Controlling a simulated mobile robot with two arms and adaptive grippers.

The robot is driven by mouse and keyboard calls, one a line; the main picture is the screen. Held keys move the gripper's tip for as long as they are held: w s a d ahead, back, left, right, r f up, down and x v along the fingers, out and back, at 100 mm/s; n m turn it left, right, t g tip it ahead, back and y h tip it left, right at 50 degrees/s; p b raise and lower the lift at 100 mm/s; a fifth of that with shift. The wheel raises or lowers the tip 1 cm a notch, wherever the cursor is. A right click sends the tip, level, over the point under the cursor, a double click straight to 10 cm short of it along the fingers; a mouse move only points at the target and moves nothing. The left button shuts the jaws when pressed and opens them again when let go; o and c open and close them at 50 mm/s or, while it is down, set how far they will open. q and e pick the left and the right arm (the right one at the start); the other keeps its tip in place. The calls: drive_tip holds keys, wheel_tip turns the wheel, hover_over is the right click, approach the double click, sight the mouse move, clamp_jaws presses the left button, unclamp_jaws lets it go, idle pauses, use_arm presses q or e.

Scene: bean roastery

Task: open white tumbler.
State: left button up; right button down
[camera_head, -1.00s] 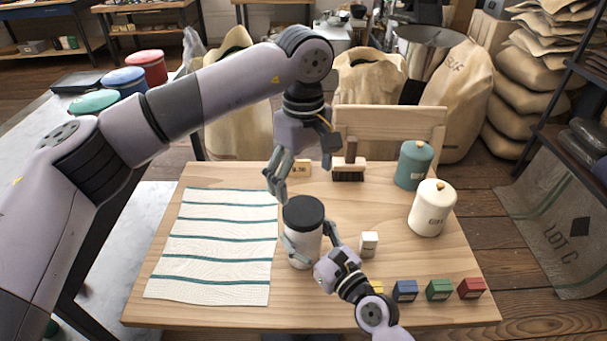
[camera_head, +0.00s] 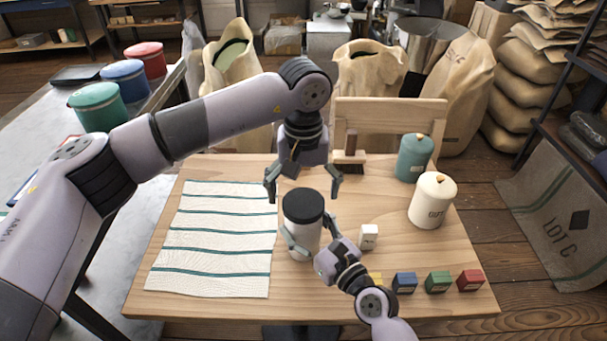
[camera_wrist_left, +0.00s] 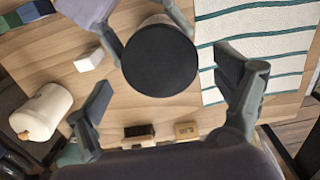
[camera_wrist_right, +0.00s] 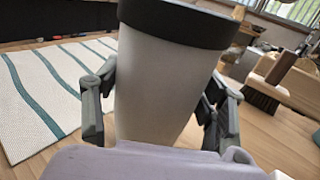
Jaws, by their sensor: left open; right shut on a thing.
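The white tumbler (camera_head: 301,240) with its black lid (camera_head: 303,206) stands upright on the wooden table, right of the striped cloth. My right gripper (camera_head: 306,247) is shut on the tumbler's white body from the front right; its fingers flank the body in the right wrist view (camera_wrist_right: 160,95). My left gripper (camera_head: 303,190) is open and points down, just above and behind the lid, its fingers spread wider than the lid. In the left wrist view the round lid (camera_wrist_left: 160,60) shows from above, beyond the open fingers and apart from them. The lid sits on the tumbler.
A striped cloth (camera_head: 215,237) lies on the left. A small white box (camera_head: 368,237), a cream canister (camera_head: 432,202) and a teal canister (camera_head: 414,158) stand on the right. A brush (camera_head: 350,160) lies behind. Small coloured boxes (camera_head: 438,282) line the front right edge.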

use_arm(q)
drive_tip(key=shift+f, duration=1.15)
drive_tip(key=shift+c, duration=0.6)
